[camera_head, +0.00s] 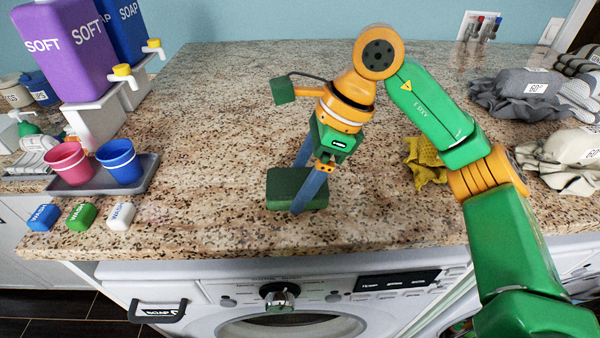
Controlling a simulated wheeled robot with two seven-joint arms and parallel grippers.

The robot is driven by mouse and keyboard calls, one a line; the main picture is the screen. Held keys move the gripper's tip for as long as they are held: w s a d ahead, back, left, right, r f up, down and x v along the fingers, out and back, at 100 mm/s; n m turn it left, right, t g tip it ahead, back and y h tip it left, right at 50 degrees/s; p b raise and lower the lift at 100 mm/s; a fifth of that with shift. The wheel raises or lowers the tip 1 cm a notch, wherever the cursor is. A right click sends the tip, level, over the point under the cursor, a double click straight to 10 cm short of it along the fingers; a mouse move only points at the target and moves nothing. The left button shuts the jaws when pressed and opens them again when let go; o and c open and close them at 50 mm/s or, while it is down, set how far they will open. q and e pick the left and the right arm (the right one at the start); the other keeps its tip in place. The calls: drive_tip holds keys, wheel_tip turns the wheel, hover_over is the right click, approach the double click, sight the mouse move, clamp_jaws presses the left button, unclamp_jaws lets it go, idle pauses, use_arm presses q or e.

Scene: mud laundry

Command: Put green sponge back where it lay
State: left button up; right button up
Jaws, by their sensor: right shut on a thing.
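The green sponge (285,189) is a dark green block near the front edge of the speckled countertop (215,130), above the washing machine. My right gripper (303,192) points down with its blue fingers around the sponge and is shut on it. One finger passes in front of the sponge and the other goes behind it. The sponge looks level; I cannot tell whether it touches the counter or hangs just above it. My left gripper is not in view.
A grey tray (70,187) holds a pink cup (68,163) and a blue cup (121,161) at the left. A yellow cloth (426,160) lies behind my right arm. Folded laundry (525,92) lies at the right. The counter's middle left is clear.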

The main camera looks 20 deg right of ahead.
drive_tip(key=shift+f, duration=0.2)
drive_tip(key=o, duration=1.2)
drive_tip(key=shift+w, duration=0.1)
drive_tip(key=shift+c, duration=0.2)
drive_tip(key=shift+r, duration=0.1)
drive_tip(key=shift+r, duration=0.25)
drive_tip(key=v, duration=0.5)
drive_tip(key=shift+d+r, duration=0.1)
drive_tip(key=shift+r, duration=0.2)
drive_tip(key=p+v, duration=0.2)
drive_tip(key=v, duration=0.4)
